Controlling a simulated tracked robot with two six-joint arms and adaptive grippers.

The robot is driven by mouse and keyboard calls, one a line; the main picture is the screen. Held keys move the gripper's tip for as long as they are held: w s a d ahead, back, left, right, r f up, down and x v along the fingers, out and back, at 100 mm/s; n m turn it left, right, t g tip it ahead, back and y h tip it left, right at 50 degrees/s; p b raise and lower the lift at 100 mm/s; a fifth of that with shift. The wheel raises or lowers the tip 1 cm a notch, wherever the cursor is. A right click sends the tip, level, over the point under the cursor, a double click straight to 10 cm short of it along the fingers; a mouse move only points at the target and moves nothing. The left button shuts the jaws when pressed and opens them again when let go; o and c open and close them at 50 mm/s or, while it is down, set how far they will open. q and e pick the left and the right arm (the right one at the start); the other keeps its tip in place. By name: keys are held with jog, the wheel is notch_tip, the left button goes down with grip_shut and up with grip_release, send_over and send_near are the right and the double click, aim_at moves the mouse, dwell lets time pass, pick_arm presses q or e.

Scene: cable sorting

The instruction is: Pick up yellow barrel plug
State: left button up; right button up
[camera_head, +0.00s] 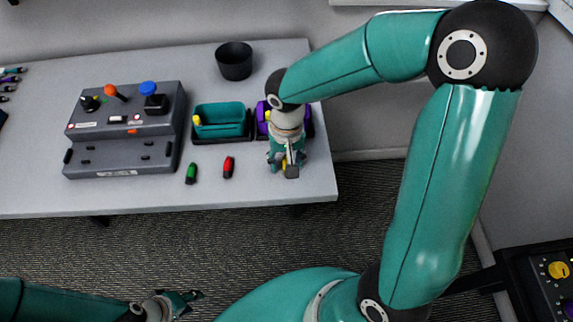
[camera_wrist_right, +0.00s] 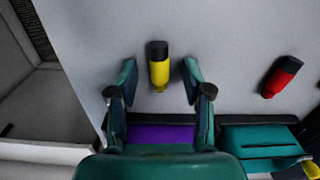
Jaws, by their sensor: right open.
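The yellow barrel plug (camera_wrist_right: 159,66) has a black end and lies on the table in the right wrist view. My right gripper (camera_wrist_right: 159,82) is open, with one finger on each side of the plug and gaps between. In the head view my right gripper (camera_head: 288,168) is over the table's right part and mostly hides the plug. My left gripper (camera_head: 184,302) is low at the left, off the table, its fingers apart and empty.
A red plug (camera_head: 229,167) and a green plug (camera_head: 191,173) lie on the table (camera_head: 130,197). Behind are a teal bin (camera_head: 222,121), a purple bin (camera_head: 262,119) and a black cup (camera_head: 234,61). A grey control box (camera_head: 125,135) stands left.

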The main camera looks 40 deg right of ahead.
grip_shut()
jog(key=shift+r, duration=0.1)
